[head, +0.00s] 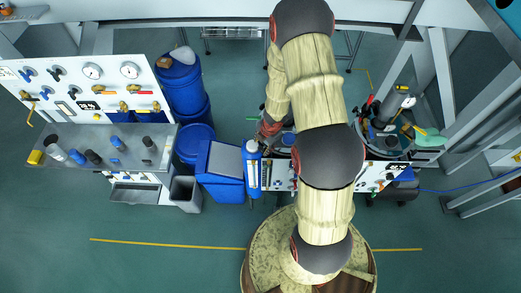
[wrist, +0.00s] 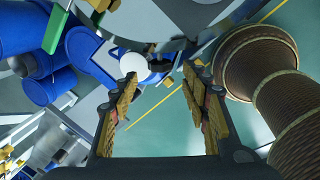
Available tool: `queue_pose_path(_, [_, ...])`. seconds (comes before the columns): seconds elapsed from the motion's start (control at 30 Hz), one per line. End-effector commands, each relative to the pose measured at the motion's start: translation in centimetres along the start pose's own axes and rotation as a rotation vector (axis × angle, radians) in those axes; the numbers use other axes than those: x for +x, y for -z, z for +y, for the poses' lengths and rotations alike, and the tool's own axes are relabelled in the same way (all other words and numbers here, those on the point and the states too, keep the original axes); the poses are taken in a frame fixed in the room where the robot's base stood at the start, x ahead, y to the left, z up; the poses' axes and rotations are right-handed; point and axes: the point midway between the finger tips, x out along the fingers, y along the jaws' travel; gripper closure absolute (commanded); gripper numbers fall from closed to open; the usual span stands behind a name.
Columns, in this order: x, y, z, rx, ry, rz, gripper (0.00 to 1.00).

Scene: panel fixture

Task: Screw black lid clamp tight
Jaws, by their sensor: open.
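My gripper (wrist: 160,90) is open in the wrist view, its two yellow-padded fingers apart with nothing between them but floor. A round grey vessel or lid edge (wrist: 190,20) fills the top of the wrist view, beyond the fingertips. A small dark piece (wrist: 168,57) hangs at its rim, just past the fingertips; I cannot tell whether it is the black lid clamp. A white round cap (wrist: 133,65) lies close to the left fingertip. In the head view my gripper (head: 268,130) is beside the white panel, and my arm hides much of what is there.
A blue and white bottle (head: 252,165) stands left of my gripper, near a blue bin (head: 221,172). Blue barrels (head: 182,85) and a grey bench (head: 90,143) with several cylinders are further left. A cluttered round vessel (head: 385,125) is right of my arm. Floor is open in front.

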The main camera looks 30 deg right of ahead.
Motion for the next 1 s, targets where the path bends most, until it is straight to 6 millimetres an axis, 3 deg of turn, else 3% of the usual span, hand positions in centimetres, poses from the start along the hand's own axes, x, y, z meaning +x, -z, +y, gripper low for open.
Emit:
queue_pose_path(0.1, [2.3,0.0,-0.1,-0.001,0.001,0.0,0.54])
queue_pose_path(0.3, [4.4,0.0,0.0,0.0,0.0,-0.001,0.54])
queue_pose_path(0.67, [4.8,0.0,0.0,0.0,0.0,-0.001,0.54])
queue_pose_path(1.0, [4.8,0.0,0.0,0.0,0.0,-0.001,0.72])
